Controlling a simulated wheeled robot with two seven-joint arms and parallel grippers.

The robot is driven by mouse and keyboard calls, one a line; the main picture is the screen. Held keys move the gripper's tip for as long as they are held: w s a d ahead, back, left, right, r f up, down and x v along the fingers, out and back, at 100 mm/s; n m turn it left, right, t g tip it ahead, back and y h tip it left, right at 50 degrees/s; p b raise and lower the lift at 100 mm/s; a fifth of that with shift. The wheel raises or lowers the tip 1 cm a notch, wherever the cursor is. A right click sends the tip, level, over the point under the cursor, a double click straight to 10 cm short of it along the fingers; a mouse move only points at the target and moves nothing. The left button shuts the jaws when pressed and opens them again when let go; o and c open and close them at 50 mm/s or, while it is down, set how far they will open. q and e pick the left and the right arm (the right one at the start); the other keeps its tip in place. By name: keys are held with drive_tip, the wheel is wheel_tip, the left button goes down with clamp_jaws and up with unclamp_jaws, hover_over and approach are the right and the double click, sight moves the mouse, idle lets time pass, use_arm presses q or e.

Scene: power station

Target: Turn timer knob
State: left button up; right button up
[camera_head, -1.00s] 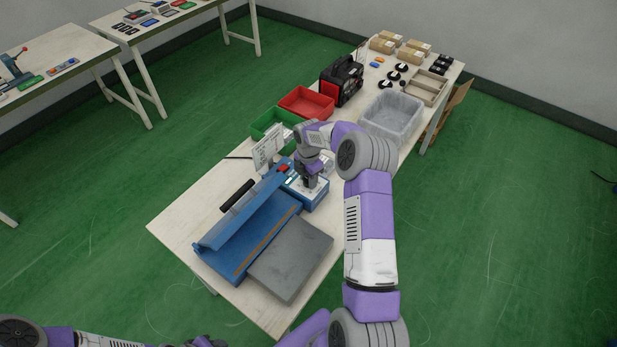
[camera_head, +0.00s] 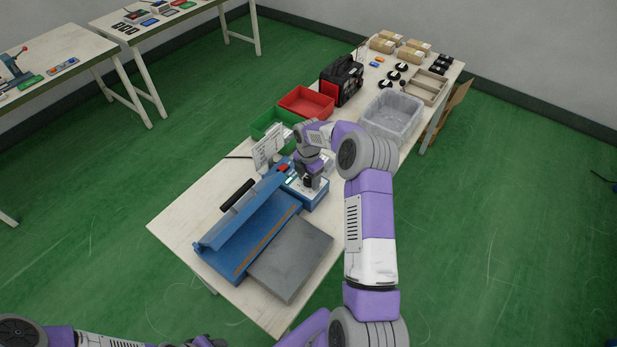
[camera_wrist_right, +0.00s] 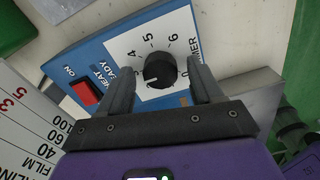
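The timer knob (camera_wrist_right: 160,71) is a round black dial on a white panel with printed numbers, on the blue sealer's control box (camera_wrist_right: 103,50). In the right wrist view, my right gripper (camera_wrist_right: 160,72) has one finger on each side of the knob, with a visible gap to it on both sides. The gripper is open and holds nothing. In the head view my right gripper (camera_head: 308,183) is over the blue box (camera_head: 318,198) and hides the knob. Of my left arm only a part shows at the bottom left edge; its dark end (camera_head: 205,342) is cut off.
A red switch (camera_wrist_right: 84,92) is left of the dial. The sealer's long blue arm (camera_head: 245,208) and grey plate (camera_head: 290,260) lie nearer. A white sign (camera_head: 268,150), a green bin (camera_head: 270,125), a red bin (camera_head: 306,103) and a clear tub (camera_head: 393,115) stand around.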

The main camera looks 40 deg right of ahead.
sight(308, 179)
drive_tip(key=shift+r+p, duration=0.3)
drive_tip(key=shift+r, duration=3.5)
